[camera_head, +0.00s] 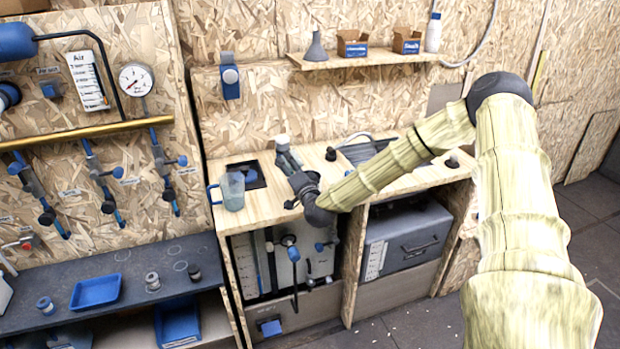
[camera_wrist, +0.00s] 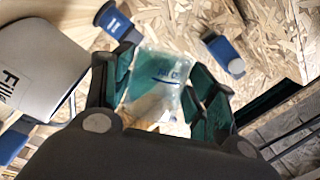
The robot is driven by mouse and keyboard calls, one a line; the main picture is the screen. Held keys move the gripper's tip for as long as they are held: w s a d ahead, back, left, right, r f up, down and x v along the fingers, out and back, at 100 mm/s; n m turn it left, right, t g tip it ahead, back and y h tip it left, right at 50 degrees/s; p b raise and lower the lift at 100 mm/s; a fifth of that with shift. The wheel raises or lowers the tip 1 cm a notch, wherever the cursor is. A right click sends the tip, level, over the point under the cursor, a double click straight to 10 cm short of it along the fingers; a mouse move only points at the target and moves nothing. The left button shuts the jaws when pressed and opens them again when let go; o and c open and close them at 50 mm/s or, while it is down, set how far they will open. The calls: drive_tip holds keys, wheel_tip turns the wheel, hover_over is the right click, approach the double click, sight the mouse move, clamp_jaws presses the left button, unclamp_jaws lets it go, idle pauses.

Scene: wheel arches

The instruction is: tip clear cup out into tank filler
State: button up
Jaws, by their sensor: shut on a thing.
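My gripper (camera_wrist: 160,95) is shut on the clear cup (camera_wrist: 160,72), with one dark finger on each side of it in the wrist view. The cup is see-through with blue marks, and a pale tan patch shows through its lower part. In the head view, my gripper (camera_head: 287,158) is above the wooden counter, with a small pale shape at its tip. I cannot tell how far the cup is tilted or what it holds. A pale part (camera_wrist: 35,65) with lettering starting "Fill" is at the left of the wrist view. I cannot tell whether it is the tank filler.
A clear jug (camera_head: 232,190) with a blue handle stands on the counter (camera_head: 330,168), left of my gripper. A dark square recess (camera_head: 248,174) is behind it. A shelf (camera_head: 365,58) above holds a grey funnel, small boxes and a bottle. Coiled hose lies to the right.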

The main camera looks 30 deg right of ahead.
drive_tip(key=shift+r+m, duration=0.1)
drive_tip(key=shift+m, duration=0.3)
drive_tip(key=shift+r+m+b, duration=0.25)
drive_tip(key=shift+m+b, duration=0.05)
drive_tip(key=shift+m, duration=0.2)
drive_tip(key=shift+d, duration=0.1)
drive_tip(key=shift+s+d+r+m+t+h+b, duration=0.2)
drive_tip(key=shift+d+m, duration=0.1)
drive_tip(key=shift+m, duration=0.2)
drive_tip(key=shift+s+d+r+m+t+h+b, duration=0.1)
drive_tip(key=shift+d+m+h, duration=0.15)
drive_tip(key=shift+m, duration=0.25)
drive_tip(key=shift+d, duration=0.1)
drive_tip(key=shift+f+m+b, duration=0.35)
drive_tip(key=shift+m+b, duration=0.05)
drive_tip(key=shift+b, duration=0.35)
drive_tip(key=shift+r, duration=0.15)
drive_tip(key=shift+w+m+b, duration=0.1)
drive_tip(key=shift+m+b, duration=0.2)
drive_tip(key=shift+b, duration=0.1)
